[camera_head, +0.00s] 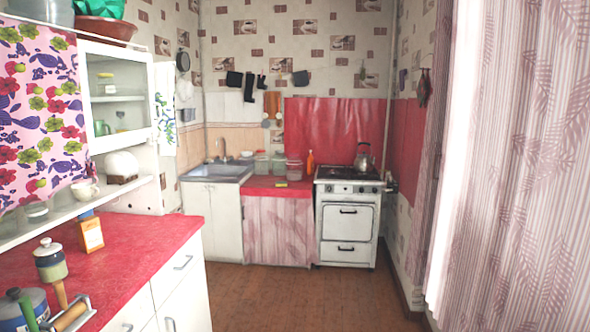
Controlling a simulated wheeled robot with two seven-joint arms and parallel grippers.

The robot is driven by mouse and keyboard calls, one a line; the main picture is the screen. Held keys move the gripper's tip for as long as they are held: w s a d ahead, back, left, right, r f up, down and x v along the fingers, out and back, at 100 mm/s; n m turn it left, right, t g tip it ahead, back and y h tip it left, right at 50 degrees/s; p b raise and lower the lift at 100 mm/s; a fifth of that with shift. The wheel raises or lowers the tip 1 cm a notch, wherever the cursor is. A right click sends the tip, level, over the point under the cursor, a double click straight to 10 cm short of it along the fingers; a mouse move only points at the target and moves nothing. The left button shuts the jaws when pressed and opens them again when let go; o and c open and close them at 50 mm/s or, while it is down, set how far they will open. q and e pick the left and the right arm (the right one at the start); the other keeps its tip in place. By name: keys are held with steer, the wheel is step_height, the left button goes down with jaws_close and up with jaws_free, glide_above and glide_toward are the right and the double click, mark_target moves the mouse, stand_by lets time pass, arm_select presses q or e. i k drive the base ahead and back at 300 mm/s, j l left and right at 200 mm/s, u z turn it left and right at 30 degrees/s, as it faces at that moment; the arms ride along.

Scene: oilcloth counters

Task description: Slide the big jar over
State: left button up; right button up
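Several clear glass jars stand on the red oilcloth counter (262,189) at the back, between the sink and the stove. One jar (294,170) stands in front on the right, and another jar (262,163) stands at the left. They are small in the view, and I cannot tell which is the big jar. A ceramic jar (50,262) with a pale lid and dark lower band stands on the near left red counter (125,245). Neither of my grippers shows in the head view.
A box (91,234), a grey pot (22,308) and a wooden-handled tool (70,316) sit on the near counter. An orange bottle (310,161) stands near the stove (348,218) and kettle (364,157). The brown floor (290,295) is clear; curtains (510,150) hang right.

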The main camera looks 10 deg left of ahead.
mark_target(294, 165)
steer(key=i+u, duration=0.1)
steer(key=i, duration=4.8)
steer(key=i+j+z, duration=0.15)
steer(key=i+z, duration=0.2)
steer(key=i, duration=0.3)
steer(key=i+j+z, duration=0.35)
steer(key=i, duration=0.25)
steer(key=i+j+z, duration=0.35)
steer(key=i+j, duration=0.15)
steer(key=i, duration=0.05)
